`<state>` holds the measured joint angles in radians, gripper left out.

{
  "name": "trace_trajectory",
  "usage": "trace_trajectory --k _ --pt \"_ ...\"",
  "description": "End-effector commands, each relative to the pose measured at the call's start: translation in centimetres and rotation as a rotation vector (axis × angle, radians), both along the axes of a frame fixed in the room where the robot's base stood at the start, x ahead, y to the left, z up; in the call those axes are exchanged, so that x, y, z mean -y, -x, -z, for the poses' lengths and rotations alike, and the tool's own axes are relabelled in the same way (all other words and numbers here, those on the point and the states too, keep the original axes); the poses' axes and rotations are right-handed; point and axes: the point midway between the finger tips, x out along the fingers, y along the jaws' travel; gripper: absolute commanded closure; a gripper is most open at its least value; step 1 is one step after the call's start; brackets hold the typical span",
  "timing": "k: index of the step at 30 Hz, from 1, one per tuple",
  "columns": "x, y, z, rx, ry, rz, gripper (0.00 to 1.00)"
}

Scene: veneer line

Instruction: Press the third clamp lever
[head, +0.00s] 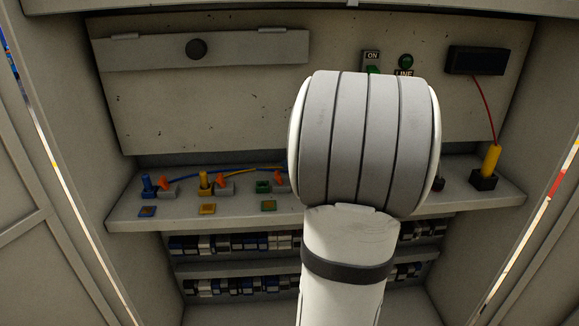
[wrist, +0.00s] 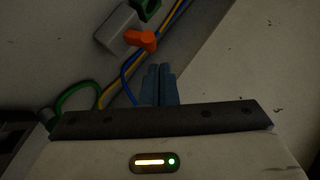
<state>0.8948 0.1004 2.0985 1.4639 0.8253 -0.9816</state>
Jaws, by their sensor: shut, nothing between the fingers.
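The third clamp lever (head: 277,177) is orange and stands on the shelf, right of two similar orange levers, beside a green terminal (head: 263,187). In the wrist view an orange lever (wrist: 141,41) sticks out from a grey clamp block (wrist: 116,30), with a green piece (wrist: 150,9) behind it; this looks like the third clamp. My gripper (wrist: 160,67) is shut, its two dark fingers together and empty. Its tips are just below the orange lever in the picture, seemingly apart from it. My arm hides the gripper in the head view.
The first lever (head: 165,183) stands by a blue plug (head: 148,187), the second lever (head: 223,176) by a yellow plug (head: 204,182). Blue and yellow wires run behind them. A yellow probe (head: 491,161) stands in a black holder at right. Cabinet walls close both sides.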

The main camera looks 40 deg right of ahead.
Motion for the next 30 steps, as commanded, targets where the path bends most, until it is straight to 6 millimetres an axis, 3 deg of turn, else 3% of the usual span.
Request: trace_trajectory --k 7,13,21,30 --pt "0.2 0.1 -0.6 0.001 0.001 -0.001 1.00" --pt "1.8 0.6 -3.6 0.003 0.004 -0.004 1.00" --pt "1.9 5.9 -6.8 0.001 0.004 0.004 1.00" --pt "1.5 8.7 -8.8 0.001 0.000 -0.003 1.00"
